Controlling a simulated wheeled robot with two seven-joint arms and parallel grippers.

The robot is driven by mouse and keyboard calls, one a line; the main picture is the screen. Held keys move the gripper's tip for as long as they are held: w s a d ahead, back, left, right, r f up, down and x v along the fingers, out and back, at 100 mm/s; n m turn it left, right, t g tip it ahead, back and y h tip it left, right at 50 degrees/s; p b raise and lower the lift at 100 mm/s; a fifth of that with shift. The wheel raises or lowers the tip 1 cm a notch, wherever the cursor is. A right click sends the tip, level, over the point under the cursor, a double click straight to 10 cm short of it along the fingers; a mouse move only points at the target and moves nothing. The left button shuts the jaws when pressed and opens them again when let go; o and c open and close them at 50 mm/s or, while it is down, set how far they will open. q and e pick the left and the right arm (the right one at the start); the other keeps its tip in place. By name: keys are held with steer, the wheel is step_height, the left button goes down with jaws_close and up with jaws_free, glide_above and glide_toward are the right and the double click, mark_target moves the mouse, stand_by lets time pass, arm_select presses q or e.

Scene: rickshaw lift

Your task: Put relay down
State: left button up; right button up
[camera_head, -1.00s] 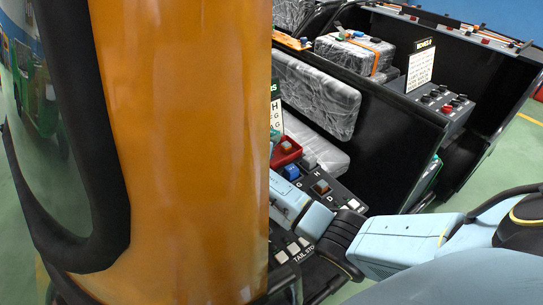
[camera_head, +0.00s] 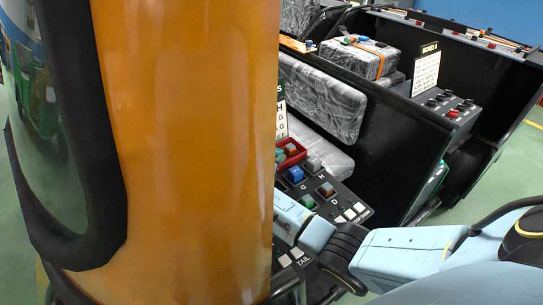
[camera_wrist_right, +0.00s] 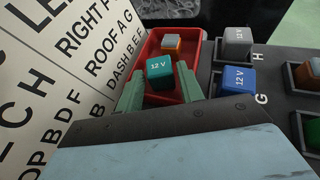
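In the head view the red tray shows at the orange pillar's edge, with the teal relay (camera_head: 280,156) partly hidden. My right gripper (camera_wrist_right: 160,85) has its green fingers on either side of the teal relay, with slight gaps that suggest it is open. In the head view its fingertips are hidden behind the pillar. My left gripper is not in view.
A grey relay (camera_wrist_right: 237,42) and a blue relay (camera_wrist_right: 238,79) sit in sockets marked H and G. A lettered card (camera_wrist_right: 60,70) stands left of the tray. The large orange pillar (camera_head: 185,150) blocks much of the head view.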

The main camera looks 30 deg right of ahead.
steer(key=shift+s+a+r+p, duration=0.15)
steer(key=shift+a+r+p, duration=0.15)
steer(key=shift+p, duration=0.1)
steer(key=p+v, duration=0.5)
steer(key=shift+r, duration=0.15)
steer(key=shift+s+a+r+p, duration=0.15)
steer(key=shift+s+a+p, duration=0.3)
steer(key=shift+a, duration=0.3)
steer(key=shift+w, duration=0.1)
